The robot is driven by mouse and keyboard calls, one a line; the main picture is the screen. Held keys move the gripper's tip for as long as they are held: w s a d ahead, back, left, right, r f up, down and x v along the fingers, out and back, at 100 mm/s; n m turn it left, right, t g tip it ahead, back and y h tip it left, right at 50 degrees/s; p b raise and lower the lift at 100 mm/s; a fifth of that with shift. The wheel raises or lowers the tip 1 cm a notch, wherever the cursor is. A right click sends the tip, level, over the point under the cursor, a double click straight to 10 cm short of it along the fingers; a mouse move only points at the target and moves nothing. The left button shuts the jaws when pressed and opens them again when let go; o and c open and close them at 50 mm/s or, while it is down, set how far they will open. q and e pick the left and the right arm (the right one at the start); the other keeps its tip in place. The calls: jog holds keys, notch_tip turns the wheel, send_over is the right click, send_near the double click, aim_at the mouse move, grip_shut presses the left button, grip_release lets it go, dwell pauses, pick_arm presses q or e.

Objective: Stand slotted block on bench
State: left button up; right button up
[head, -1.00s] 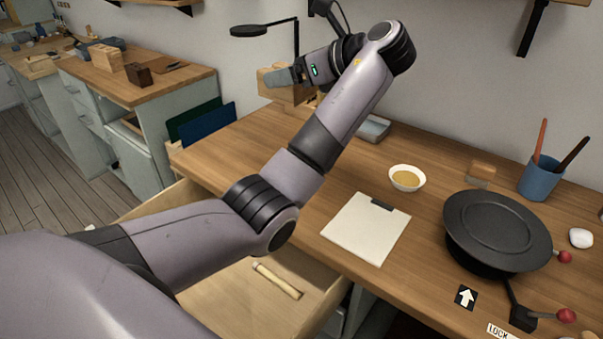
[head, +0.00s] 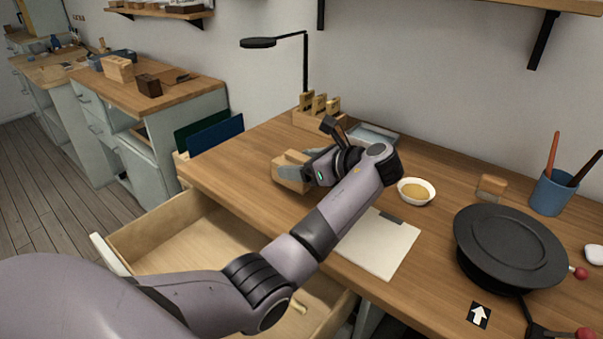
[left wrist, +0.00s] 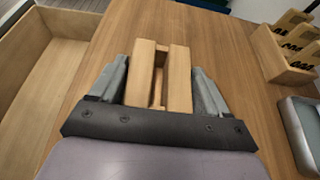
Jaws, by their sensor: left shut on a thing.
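The slotted block (left wrist: 178,75) is pale wood with a long slot between two bars. In the left wrist view it sits between the two fingers of my left gripper (left wrist: 160,88), which is shut on it. In the head view the block (head: 287,172) is at or just above the bench (head: 235,182), near its left part; I cannot tell whether it touches the wood. My left gripper (head: 300,172) partly covers it there. My right gripper is not in view.
An open drawer (head: 150,240) juts out at the front. A slotted wooden rack (head: 318,120), a grey tray (head: 375,133), a small bowl (head: 416,191), a clipboard (head: 385,250) and a black round turntable (head: 510,245) stand on the bench. Bare wood lies left of the block.

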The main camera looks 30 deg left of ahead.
pick_arm(q)
jog(key=shift+f, duration=1.05)
jog(key=o, duration=1.1)
jog(key=shift+f, duration=0.15)
jog(key=shift+o, duration=0.2)
jog(key=shift+d+r, duration=0.25)
jog(key=v, duration=1.1)
jog(key=shift+d, duration=0.25)
